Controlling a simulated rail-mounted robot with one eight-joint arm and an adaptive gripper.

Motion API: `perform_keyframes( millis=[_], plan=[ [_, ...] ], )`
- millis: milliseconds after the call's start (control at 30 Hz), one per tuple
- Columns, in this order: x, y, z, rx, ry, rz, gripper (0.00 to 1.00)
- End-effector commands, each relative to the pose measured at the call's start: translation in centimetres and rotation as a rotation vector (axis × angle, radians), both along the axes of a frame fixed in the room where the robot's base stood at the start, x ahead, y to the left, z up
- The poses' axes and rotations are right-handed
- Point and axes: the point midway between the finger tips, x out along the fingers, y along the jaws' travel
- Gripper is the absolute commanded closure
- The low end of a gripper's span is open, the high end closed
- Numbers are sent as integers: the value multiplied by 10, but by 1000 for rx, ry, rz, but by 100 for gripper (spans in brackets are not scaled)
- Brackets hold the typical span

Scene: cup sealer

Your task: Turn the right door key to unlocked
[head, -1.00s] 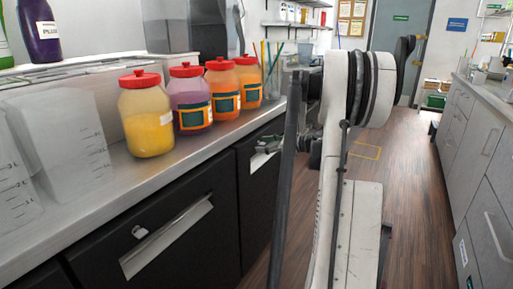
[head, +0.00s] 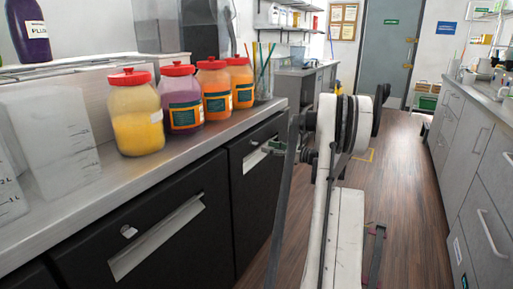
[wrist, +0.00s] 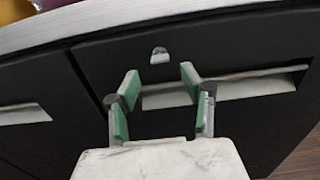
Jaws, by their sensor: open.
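The right door (wrist: 220,45) is a black cabinet front with a pale recessed handle (wrist: 240,86). Its key (wrist: 159,55) is a small light-grey knob above the handle's left part. In the head view the same small key (head: 254,143) shows just left of my gripper, too small to read its turn. My gripper (wrist: 160,77) is open and empty, its green-padded fingers pointing at the door. In the wrist view the key appears between and slightly beyond the fingertips, with no contact seen. In the head view my gripper (head: 274,148) is beside the right door.
The left black door (head: 130,250) has its own key (head: 129,231) and handle (head: 155,240). Red-lidded jars (head: 136,110) stand on the counter (head: 190,148) above. The wooden aisle floor (head: 405,200) is open, with grey drawers (head: 480,150) on the right.

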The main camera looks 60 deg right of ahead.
Motion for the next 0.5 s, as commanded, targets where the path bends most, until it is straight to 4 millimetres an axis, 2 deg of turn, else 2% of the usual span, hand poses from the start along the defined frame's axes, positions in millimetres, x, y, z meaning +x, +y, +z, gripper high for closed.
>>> perform_keyframes(
  millis=[33,200,333,500],
  plan=[
    [11,2,-2,0,0,3,57],
    [39,5,-2,0,0,2,57],
    [54,6,-1,-1,0,1,57],
    [63,7,0,-1,0,0,57]
  ],
)
